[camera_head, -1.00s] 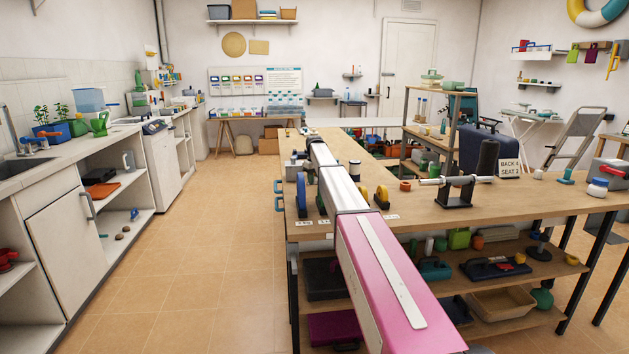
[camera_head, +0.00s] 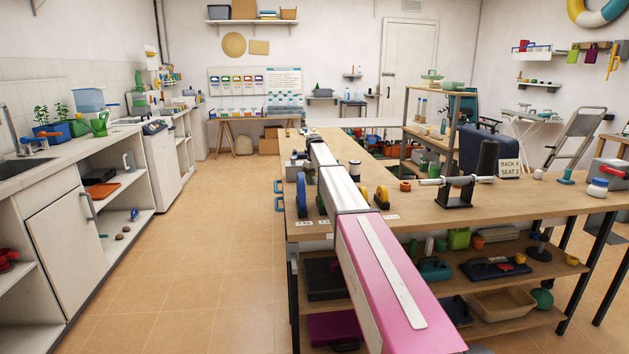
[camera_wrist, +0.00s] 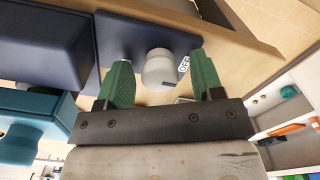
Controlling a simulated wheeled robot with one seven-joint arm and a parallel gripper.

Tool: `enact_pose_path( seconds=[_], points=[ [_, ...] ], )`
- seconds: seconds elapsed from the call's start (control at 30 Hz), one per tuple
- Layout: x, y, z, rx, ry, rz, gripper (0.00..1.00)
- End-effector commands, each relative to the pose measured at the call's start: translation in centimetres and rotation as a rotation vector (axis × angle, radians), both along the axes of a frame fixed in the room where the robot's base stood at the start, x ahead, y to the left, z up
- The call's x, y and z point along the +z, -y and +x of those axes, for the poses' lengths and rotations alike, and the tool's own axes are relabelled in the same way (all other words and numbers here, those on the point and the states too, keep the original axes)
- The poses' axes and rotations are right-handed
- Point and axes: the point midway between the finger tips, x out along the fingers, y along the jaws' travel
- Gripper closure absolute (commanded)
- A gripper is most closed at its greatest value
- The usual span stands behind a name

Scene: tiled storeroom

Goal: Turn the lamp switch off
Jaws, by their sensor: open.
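In the wrist view, my gripper (camera_wrist: 163,78) is open, with one green finger on each side of a pale rounded knob (camera_wrist: 158,70). The knob stands on a dark blue plate (camera_wrist: 112,32) and is apart from both fingers as far as I can see. A small white label (camera_wrist: 184,66) with dark characters, partly covered by the right finger, sits beside the knob. I cannot tell for sure whether this knob is the lamp switch. In the head view, my arm stretches over the wooden bench (camera_head: 420,210), and my gripper is too small or hidden to make out.
A dark blue block (camera_wrist: 40,45) and a teal object (camera_wrist: 28,140) lie left of my gripper in the wrist view. In the head view, blue rings (camera_head: 301,194), yellow rings (camera_head: 382,196) and a black roller stand (camera_head: 456,190) are on the bench. The floor to the left is clear.

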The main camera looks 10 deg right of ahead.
Motion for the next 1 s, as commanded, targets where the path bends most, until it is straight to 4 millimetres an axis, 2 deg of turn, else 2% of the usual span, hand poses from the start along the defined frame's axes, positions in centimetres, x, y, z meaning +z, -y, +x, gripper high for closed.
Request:
enact_pose_path(
  seconds=[0.27,0.63,0.8,1.0],
  points=[
    [2.8,0.0,0.0,0.0,0.001,0.0,0.39],
    [9.4,0.0,0.1,0.0,0.001,0.0,0.39],
    [10.6,0.0,0.0,0.0,0.0,0.0,0.39],
    [10.7,0.0,0.0,0.0,0.0,0.0,0.39]
  ],
)
